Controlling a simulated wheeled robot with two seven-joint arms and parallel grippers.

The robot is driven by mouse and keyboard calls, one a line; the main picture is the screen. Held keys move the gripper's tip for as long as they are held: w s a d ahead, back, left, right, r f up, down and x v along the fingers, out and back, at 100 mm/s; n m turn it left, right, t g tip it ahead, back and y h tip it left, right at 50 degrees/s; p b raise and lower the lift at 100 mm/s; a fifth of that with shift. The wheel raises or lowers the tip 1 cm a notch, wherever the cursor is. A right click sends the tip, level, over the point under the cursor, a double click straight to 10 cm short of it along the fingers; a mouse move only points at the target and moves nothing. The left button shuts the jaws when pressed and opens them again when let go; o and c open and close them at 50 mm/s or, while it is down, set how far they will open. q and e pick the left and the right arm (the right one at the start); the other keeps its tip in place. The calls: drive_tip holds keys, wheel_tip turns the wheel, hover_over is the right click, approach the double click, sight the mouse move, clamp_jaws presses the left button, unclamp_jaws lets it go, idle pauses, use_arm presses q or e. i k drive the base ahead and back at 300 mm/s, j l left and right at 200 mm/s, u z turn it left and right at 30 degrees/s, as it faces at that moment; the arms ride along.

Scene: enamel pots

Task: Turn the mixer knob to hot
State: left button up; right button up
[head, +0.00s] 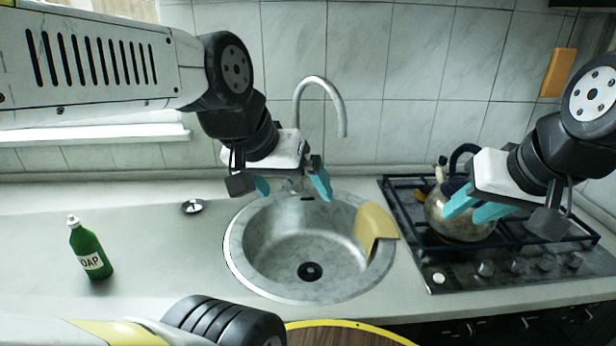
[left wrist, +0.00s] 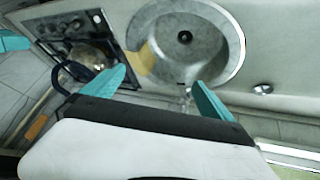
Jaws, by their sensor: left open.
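The chrome mixer tap (head: 340,115) stands behind the sink, its spout arching up and over. The tap's base and knob are mostly hidden behind my left gripper in the head view; a small metal part (head: 288,186) shows between the fingers. In the left wrist view a small chrome tap part (left wrist: 184,92) shows beside the right-hand finger; the knob's setting cannot be made out. My left gripper (head: 292,187) is open and empty, above the sink's back rim near the tap base. My right gripper (head: 468,212) is open over the hob, in front of the glass kettle, apart from the tap.
The round sink (head: 245,270) has a yellow cloth (head: 372,225) over its right rim. A green soap bottle (head: 90,250) and a small round metal item (head: 193,207) are on the left counter. A glass kettle (head: 445,222) stands on the gas hob (head: 440,262). The counter's left middle is clear.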

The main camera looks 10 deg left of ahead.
sight(284, 186)
drive_tip(key=j+u, duration=0.1)
drive_tip(key=u, duration=0.3)
drive_tip(key=k+j+u, duration=0.1)
drive_tip(key=u, duration=0.3)
drive_tip(key=j+u, duration=0.15)
drive_tip(key=u, duration=0.25)
drive_tip(key=j+u, duration=0.1)
drive_tip(key=u, duration=0.3)
drive_tip(key=k+j, duration=0.05)
